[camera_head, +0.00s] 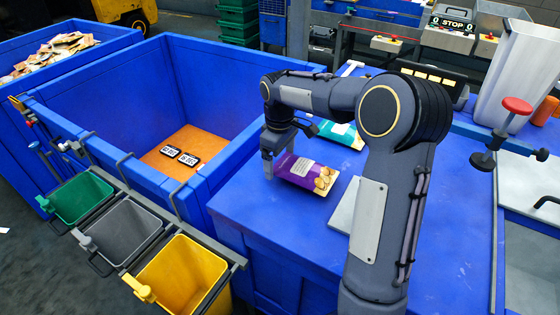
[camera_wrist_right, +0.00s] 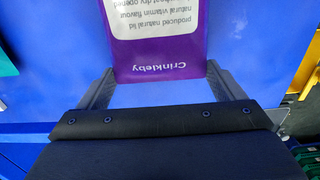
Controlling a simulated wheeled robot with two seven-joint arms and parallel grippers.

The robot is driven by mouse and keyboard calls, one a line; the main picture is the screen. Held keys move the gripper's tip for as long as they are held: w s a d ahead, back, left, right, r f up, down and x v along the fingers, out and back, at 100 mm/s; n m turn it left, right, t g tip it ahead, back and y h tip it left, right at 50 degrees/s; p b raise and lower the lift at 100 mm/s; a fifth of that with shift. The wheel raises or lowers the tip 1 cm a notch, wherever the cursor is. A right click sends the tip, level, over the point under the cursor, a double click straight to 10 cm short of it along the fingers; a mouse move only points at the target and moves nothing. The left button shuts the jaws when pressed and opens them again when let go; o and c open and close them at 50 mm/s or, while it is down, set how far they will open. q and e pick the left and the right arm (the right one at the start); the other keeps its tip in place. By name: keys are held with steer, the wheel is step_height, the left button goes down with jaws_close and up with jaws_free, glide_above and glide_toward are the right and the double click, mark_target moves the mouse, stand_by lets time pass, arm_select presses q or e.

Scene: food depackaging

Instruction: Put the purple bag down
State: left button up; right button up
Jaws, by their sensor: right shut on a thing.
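The purple bag (camera_head: 305,173), with a white label and pictures of round food at one end, is over the blue table (camera_head: 262,222). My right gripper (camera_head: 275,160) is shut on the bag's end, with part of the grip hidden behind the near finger. In the right wrist view, the bag (camera_wrist_right: 165,66) sits between the two fingers, and its printing shows upside down. Its edges meet the fingertips (camera_wrist_right: 162,80). I cannot tell whether the bag touches the table or hangs just above it. My left gripper is not in view.
A teal bag (camera_head: 338,131) lies behind the arm. A deep blue bin (camera_head: 120,82) with an orange floor stands left of the table. Green (camera_head: 78,197), grey (camera_head: 124,232) and yellow (camera_head: 184,272) small bins hang along its front. The table's front left is clear.

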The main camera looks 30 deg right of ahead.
steer(key=shift+f, duration=0.75)
steer(key=shift+f, duration=0.2)
steer(key=o, duration=0.8)
steer(key=shift+r, duration=0.1)
